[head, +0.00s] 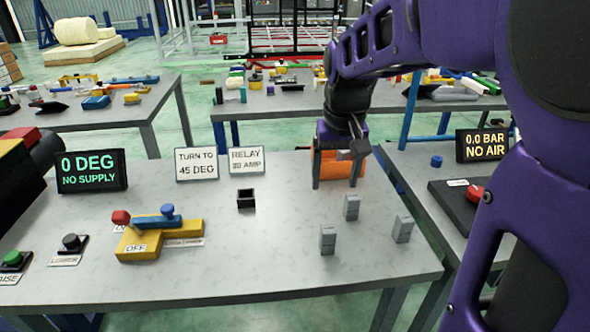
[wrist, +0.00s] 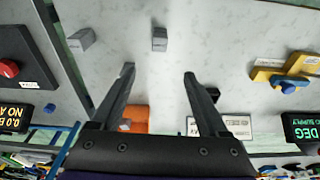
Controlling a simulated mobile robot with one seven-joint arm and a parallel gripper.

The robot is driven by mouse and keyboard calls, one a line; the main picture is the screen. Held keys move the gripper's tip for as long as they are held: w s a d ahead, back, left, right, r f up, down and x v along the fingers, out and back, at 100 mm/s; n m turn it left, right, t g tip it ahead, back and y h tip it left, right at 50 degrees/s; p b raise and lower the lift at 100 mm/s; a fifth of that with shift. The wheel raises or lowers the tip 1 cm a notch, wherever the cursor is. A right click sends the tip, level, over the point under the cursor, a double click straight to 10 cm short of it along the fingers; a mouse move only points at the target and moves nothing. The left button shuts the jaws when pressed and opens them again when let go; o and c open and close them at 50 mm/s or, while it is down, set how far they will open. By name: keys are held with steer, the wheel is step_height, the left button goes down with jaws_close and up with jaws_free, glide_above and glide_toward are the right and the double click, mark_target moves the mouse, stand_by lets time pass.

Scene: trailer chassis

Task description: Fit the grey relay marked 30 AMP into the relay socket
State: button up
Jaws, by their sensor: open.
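Three grey relays stand upright on the grey table in the head view: one at the front left (head: 327,239), one farther back (head: 351,207), one at the right (head: 402,229). Their markings are too small to read. The black square relay socket (head: 246,199) sits left of them, its top open and looking empty. My gripper (head: 335,184) is open and empty, fingers pointing down, behind the back relay. In the wrist view my gripper (wrist: 158,74) shows two spread fingers, with two relays (wrist: 160,38) (wrist: 82,40) beyond the tips; the third is not clearly visible.
Two sign cards (head: 197,164) (head: 247,160) stand behind the socket; one names a relay. A yellow valve block (head: 160,238) with red and blue handles is at the left. Table space between socket and relays is clear.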

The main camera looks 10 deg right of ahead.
mark_target(329, 228)
steer(key=f, duration=0.5)
steer(key=w+f+b, duration=0.1)
steer(key=f, duration=0.5)
steer(key=w+f, duration=0.1)
steer(key=f, duration=0.4)
steer(key=shift+d+f+b, duration=0.15)
steer(key=shift+f+b, duration=0.05)
steer(key=shift+b, duration=0.2)
jaws_close()
